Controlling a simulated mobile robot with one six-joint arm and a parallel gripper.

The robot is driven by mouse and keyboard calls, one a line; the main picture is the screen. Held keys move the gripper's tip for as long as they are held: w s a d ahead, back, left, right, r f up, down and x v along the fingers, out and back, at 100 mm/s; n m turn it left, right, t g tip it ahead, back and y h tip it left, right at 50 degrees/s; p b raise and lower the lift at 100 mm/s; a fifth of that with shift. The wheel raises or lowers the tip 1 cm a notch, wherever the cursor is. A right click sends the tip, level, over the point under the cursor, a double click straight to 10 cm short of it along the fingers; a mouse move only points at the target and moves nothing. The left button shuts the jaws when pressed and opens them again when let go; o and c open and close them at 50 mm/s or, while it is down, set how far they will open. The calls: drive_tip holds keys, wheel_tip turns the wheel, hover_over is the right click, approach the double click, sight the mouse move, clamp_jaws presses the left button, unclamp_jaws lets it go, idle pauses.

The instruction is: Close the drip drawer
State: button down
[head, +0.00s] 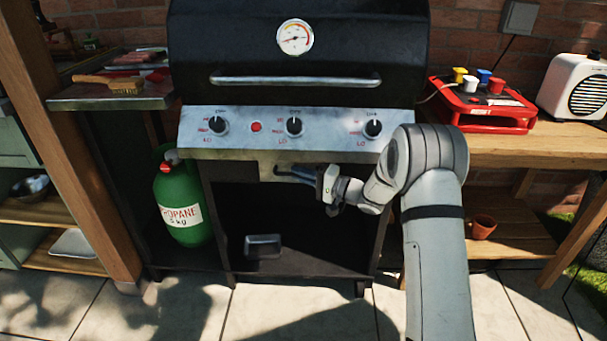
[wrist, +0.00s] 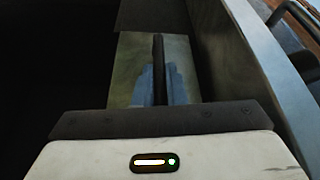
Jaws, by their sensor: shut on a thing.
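The drip drawer (head: 267,168) is a pale metal front under the grill's control panel, at the middle of the head view. Its dark handle (head: 289,174) runs across the front. My gripper (head: 313,180) reaches it from the right and is shut on the handle. In the wrist view the drawer front (wrist: 128,62) shows as a stained metal plate, with the dark handle bar (wrist: 158,52) upright between my fingers (wrist: 159,86). My gripper covers part of the front. I cannot tell exactly how far the drawer stands out.
The grill (head: 300,58) has its lid down above the knobbed control panel (head: 333,128). Below is an open dark cabinet with a small metal tin (head: 263,246). A green propane bottle (head: 183,205) stands left. A wooden side table (head: 520,147) is at the right.

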drive_tip(key=c, duration=1.6)
unclamp_jaws()
drive_tip(key=shift+w, duration=0.3)
drive_tip(key=shift+c, duration=0.2)
drive_tip(key=shift+o, duration=0.8)
drive_tip(key=shift+s, duration=0.1)
drive_tip(key=p+v, duration=0.2)
drive_tip(key=v, duration=0.5)
drive_tip(key=shift+d, duration=0.4)
drive_tip(key=shift+s+f, duration=0.1)
